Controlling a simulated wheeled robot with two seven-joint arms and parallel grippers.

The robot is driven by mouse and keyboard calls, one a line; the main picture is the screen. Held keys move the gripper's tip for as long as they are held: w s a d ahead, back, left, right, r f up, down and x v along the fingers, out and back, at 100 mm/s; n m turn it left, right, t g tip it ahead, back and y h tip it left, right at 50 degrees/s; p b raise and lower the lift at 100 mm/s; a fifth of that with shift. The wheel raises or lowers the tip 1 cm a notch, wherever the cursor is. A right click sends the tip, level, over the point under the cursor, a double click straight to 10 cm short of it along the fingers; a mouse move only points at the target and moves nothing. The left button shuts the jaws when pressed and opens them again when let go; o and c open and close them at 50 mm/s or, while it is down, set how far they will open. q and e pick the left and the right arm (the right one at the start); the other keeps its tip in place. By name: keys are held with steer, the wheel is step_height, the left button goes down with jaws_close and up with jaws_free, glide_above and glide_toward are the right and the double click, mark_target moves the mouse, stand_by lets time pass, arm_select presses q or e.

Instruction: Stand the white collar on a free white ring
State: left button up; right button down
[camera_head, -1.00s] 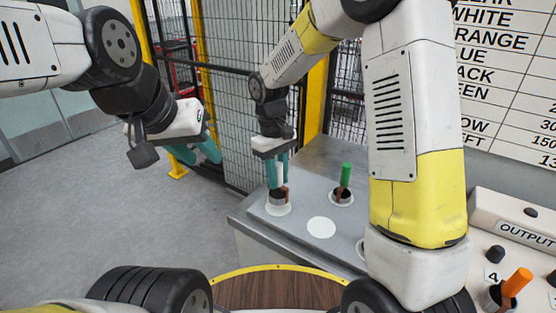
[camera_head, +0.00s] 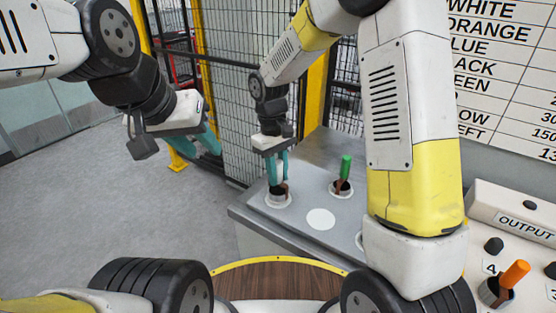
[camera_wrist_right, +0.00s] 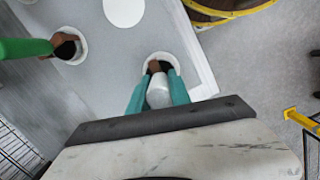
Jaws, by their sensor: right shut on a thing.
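My left gripper (camera_head: 203,143) is open and empty, left of the table.
A green-handled collar (camera_head: 345,172) stands on another white ring behind the bare one. Another white ring (camera_head: 358,241) is partly hidden by my right arm. An orange-handled collar (camera_head: 507,281) stands on the panel at right. Wire fencing (camera_head: 232,100) rises behind the table (camera_head: 300,240).

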steer(key=shift+f, duration=0.65)
steer(key=c, duration=1.1)
jaws_free()
steer(key=shift+w+a+r, duration=0.1)
steer(key=shift+w+r, duration=0.05)
steer(key=shift+r, duration=1.15)
steer(key=shift+w+a+r, duration=0.1)
steer(key=shift+a+r, duration=0.05)
steer(key=shift+r, duration=1.15)
steer(key=shift+w+a+r, duration=0.1)
steer(key=shift+w+r, duration=0.05)
steer(key=shift+r, duration=1.15)
